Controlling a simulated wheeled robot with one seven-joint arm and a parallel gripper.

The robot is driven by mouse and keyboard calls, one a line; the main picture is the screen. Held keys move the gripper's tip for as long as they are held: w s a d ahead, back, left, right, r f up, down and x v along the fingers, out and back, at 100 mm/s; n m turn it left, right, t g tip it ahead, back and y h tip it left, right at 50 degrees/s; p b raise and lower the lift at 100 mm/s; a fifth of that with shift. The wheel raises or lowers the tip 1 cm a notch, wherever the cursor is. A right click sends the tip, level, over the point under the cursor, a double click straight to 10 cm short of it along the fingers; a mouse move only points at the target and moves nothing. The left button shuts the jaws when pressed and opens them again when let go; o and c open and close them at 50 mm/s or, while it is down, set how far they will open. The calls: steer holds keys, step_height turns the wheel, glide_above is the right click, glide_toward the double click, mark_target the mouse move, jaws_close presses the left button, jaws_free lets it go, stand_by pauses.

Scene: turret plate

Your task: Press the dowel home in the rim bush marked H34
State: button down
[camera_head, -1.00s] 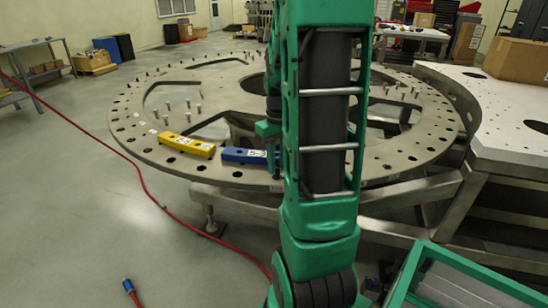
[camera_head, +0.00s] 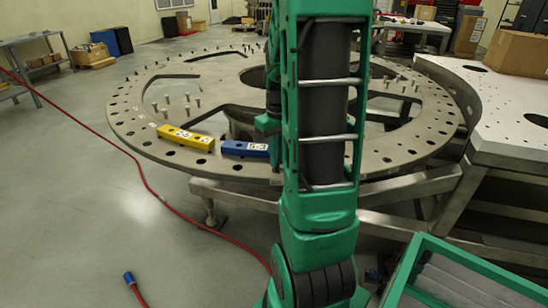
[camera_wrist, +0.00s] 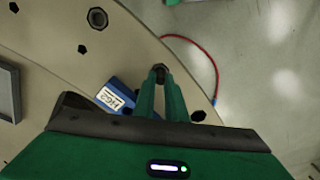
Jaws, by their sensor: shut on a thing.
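My gripper (camera_wrist: 160,76) is shut in the wrist view, its two green fingers closed around a small dark piece (camera_wrist: 160,70), seen nearly end-on, which I take as the dowel. It is over the rim of the turret plate (camera_wrist: 60,45), near the outer edge. How high its lower end is, or whether it is in a bush, I cannot tell. A blue block (camera_wrist: 116,96) with a white label lies beside the fingers; it also shows in the head view (camera_head: 245,149). My arm hides the fingertips in the head view. No H34 mark is readable.
A yellow block (camera_head: 186,137) lies on the rim left of the blue one. Several upright pins (camera_head: 186,103) stand on the plate. A red hose (camera_head: 140,175) runs along the floor. A white table (camera_head: 505,130) and a green bin (camera_head: 460,275) stand at right.

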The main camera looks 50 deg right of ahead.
steer(key=shift+f, duration=0.75)
stand_by(1.5)
steer(key=c, duration=1.9)
jaws_free()
steer(key=shift+o, duration=0.2)
steer(key=shift+r, duration=3.55)
